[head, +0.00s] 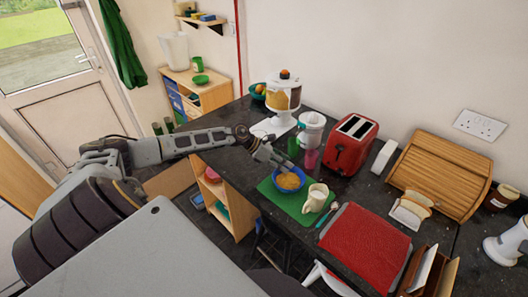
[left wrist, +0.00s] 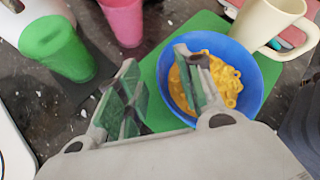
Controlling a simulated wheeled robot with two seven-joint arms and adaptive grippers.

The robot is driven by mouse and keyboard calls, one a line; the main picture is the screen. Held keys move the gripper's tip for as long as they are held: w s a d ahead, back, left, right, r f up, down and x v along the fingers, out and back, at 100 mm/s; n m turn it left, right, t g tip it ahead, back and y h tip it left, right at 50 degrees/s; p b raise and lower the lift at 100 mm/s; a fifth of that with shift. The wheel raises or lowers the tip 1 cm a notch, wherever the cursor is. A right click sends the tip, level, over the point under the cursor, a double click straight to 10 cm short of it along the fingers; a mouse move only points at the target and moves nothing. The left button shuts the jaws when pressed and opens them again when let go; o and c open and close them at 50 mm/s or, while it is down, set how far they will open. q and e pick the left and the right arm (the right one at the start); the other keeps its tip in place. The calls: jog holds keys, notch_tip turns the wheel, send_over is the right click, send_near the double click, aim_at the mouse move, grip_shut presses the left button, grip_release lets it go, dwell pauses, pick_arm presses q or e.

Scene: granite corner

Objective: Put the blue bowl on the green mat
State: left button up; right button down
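The blue bowl (head: 288,191), holding yellow food, sits on the green mat (head: 286,204) on the dark counter. My left gripper (head: 279,162) is at the bowl's back-left rim. In the left wrist view my left gripper (left wrist: 160,85) is open, with its fingers apart. I cannot tell whether either finger touches the bowl. My right gripper is not in view.
A cream mug (head: 315,198) stands close to the bowl's right. A green cup (left wrist: 57,48) and a pink cup (left wrist: 124,20) stand behind the mat. A red toaster (head: 349,148) is farther back, and a red mat or cloth (head: 362,245) lies to the right.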

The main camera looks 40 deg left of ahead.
pick_arm(q)
jog(key=b+v, duration=0.1)
jog(key=v, duration=0.9)
jog(key=shift+s+a+r, duration=0.2)
dwell(0.6)
dwell(0.9)
